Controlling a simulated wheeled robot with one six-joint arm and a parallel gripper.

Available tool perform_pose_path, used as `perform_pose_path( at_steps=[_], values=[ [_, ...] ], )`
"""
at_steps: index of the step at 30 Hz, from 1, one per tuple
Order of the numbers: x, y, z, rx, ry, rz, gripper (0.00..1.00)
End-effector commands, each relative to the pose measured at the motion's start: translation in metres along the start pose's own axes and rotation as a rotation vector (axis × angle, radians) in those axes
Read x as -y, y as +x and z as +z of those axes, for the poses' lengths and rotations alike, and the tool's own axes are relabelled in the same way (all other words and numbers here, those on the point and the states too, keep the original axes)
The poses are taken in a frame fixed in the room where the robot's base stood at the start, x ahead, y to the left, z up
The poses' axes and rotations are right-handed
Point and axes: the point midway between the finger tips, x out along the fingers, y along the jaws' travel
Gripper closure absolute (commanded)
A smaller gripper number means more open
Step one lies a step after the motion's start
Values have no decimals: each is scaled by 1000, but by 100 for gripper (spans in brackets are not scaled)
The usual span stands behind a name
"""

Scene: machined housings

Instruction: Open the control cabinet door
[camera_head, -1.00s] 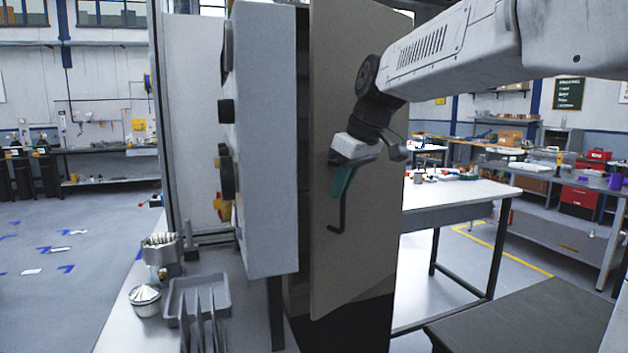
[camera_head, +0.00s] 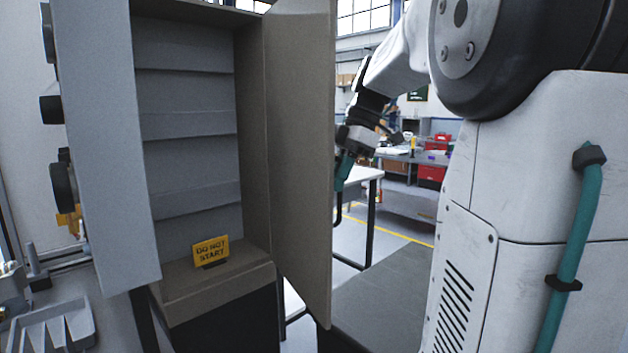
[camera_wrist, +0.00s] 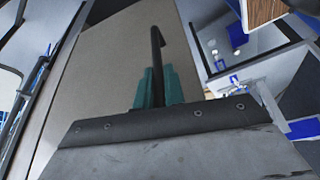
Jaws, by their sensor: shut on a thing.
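The control cabinet (camera_head: 190,120) stands open at left centre in the head view, with grey shelves inside. Its brown door (camera_head: 300,150) is swung out on the right side, with its inner face towards the camera. My gripper (camera_head: 344,172), with teal fingers, is beyond the door's free edge, on its outer side. It is shut on the black door handle (camera_head: 338,212), whose lower end shows below the fingers. In the wrist view the handle (camera_wrist: 157,60) runs up between the teal fingers (camera_wrist: 155,88), in front of the door's outer face (camera_wrist: 100,70).
A yellow DO NOT START sign (camera_head: 211,250) stands on the cabinet's bottom ledge. A grey box (camera_head: 105,140) with black knobs is at the left, above a grey tray (camera_head: 55,325). A dark low surface (camera_head: 390,300) lies right of the door.

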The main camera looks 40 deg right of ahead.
Motion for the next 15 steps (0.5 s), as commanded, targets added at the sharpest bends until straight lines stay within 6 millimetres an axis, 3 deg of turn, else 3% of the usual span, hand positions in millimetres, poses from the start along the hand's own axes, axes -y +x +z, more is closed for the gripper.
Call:
perform_pose_path(
  at_steps=[6,15],
  values=[
    [-21,-18,48,0,5,-6,100],
    [-50,-36,88,2,4,-5,100]
  ],
)
